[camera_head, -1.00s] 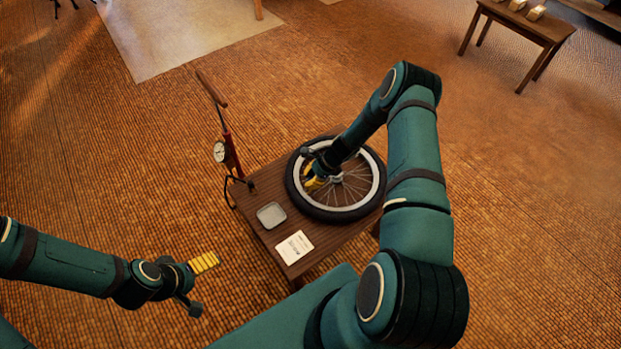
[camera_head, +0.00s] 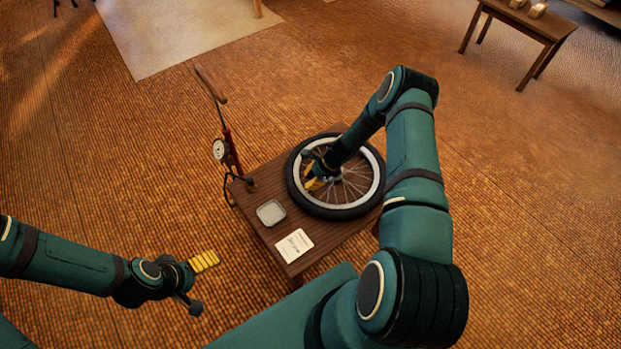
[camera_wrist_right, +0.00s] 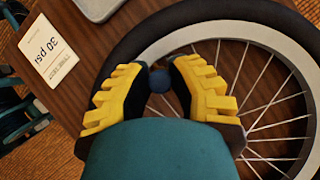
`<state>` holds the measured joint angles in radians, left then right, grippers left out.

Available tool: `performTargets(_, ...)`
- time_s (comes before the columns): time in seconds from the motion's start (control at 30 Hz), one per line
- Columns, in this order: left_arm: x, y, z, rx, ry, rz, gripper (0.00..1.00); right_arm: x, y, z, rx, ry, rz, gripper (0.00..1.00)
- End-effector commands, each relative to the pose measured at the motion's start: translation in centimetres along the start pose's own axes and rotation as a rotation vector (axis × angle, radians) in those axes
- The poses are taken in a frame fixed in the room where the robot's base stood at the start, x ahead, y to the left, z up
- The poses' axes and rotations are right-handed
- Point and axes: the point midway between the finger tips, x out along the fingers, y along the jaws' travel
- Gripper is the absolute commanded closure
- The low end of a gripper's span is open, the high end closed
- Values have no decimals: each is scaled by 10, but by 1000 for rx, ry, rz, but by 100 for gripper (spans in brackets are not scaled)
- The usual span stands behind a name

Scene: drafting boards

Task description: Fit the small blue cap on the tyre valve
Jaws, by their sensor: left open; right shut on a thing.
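The bicycle wheel (camera_head: 340,212) with its black tyre lies flat on the small wooden table (camera_head: 262,183). My right gripper (camera_head: 313,184) is over the wheel's left inner side, close to the rim. In the right wrist view, the yellow fingers of that gripper (camera_wrist_right: 160,80) are closed on the small blue cap (camera_wrist_right: 160,79), a dark blue round thing between the tips. The tyre valve cannot be made out; the fingers and cap may cover it. I cannot tell whether the cap touches it. My left gripper (camera_head: 205,261) is open and empty, left of the table above the floor.
A red floor pump (camera_head: 228,145) with a gauge stands at the table's left edge. A grey tray (camera_head: 271,213) and a card (camera_head: 294,245) reading "30 psi" lie on the table. Another table (camera_head: 520,25) stands far off at upper right.

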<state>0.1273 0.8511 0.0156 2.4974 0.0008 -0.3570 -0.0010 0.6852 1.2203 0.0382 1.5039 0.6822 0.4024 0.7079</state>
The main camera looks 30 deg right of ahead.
Motion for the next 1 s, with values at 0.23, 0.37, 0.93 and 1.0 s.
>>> performTargets(0.23, 0, 0, 0, 0, 0, 0, 0, 0, 0, 0, 0, 0, 0, 45)
performTargets(0.37, 0, 0, 0, 0, 0, 0, 0, 0, 0, 0, 0, 0, 0, 45)
performTargets(0.93, 0, 0, 0, 0, 0, 0, 0, -86, -1, 0, -1, 1, -3, 45)
performTargets(1.0, 0, 0, 0, 0, 0, 0, 0, -97, 0, 0, -1, 1, -2, 45)
